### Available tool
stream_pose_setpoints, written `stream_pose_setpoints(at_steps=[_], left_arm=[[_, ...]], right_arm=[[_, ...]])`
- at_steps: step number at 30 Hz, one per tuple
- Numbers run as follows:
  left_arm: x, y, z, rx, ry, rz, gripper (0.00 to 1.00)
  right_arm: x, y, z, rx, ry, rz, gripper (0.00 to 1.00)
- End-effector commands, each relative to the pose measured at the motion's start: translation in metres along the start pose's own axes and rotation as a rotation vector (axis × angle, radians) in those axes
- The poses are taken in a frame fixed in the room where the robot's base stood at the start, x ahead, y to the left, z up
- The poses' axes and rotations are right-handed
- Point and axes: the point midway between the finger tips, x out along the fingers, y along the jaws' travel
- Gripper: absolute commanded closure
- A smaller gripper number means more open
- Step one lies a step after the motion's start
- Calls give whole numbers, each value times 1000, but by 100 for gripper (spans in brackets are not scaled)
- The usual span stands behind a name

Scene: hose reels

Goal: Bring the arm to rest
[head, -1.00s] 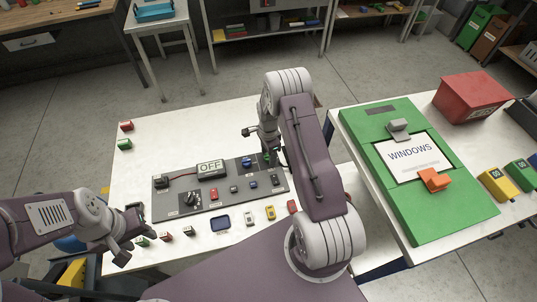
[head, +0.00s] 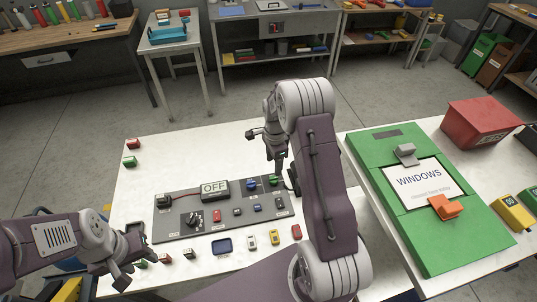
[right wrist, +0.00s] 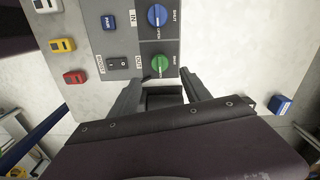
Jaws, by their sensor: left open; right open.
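My right gripper (head: 277,170) hangs from the bent right arm over the far right end of the grey control panel (head: 180,231). In the right wrist view it (right wrist: 160,92) is open, with nothing between its fingers. A green knob (right wrist: 160,63) sits just beyond the fingertips, with a blue knob (right wrist: 157,15) and a black rocker switch (right wrist: 117,64) nearby. My left gripper (head: 130,272) is open and empty at the near left edge of the white table (head: 140,185). The panel's display (head: 214,188) reads OFF.
A green board (head: 460,242) with a WINDOWS sheet and a red bin (head: 480,122) lie on the right table. Small coloured blocks line the panel's near side, including a yellow one (head: 274,237). The white table's far left part is mostly clear.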

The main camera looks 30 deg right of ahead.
Motion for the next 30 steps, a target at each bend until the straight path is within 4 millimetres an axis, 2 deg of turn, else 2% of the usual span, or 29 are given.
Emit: stream_pose_setpoints(at_steps=[7,8,10,11,12,14,17,19,21,24,26,30], left_arm=[[0,0,0,0,0,0,55],[0,0,0,0,0,0,55],[0,0,0,0,0,0,55],[0,0,0,0,0,0,55],[0,0,0,0,0,0,55],[0,0,0,0,0,0,55],[0,0,0,0,0,0,55],[0,0,0,0,0,0,55],[0,0,0,0,0,0,55],[0,0,0,0,0,0,55],[0,0,0,0,0,0,55],[0,0,0,0,0,0,55]], right_arm=[[-4,-4,5,-14,2,-11,44],[-11,-8,8,-22,5,-27,44],[-39,-18,21,-54,13,-82,44],[-54,-16,30,-74,15,-101,44],[-70,-7,42,-100,14,-116,44],[-90,15,61,-177,14,-135,44],[-108,64,86,-442,23,-153,44],[-110,104,97,-683,34,-154,44],[-103,142,101,-934,44,-141,44],[-87,180,99,-1223,44,-104,44],[-79,192,98,-1361,39,-85,44],[-78,188,98,-1561,62,-99,44]])
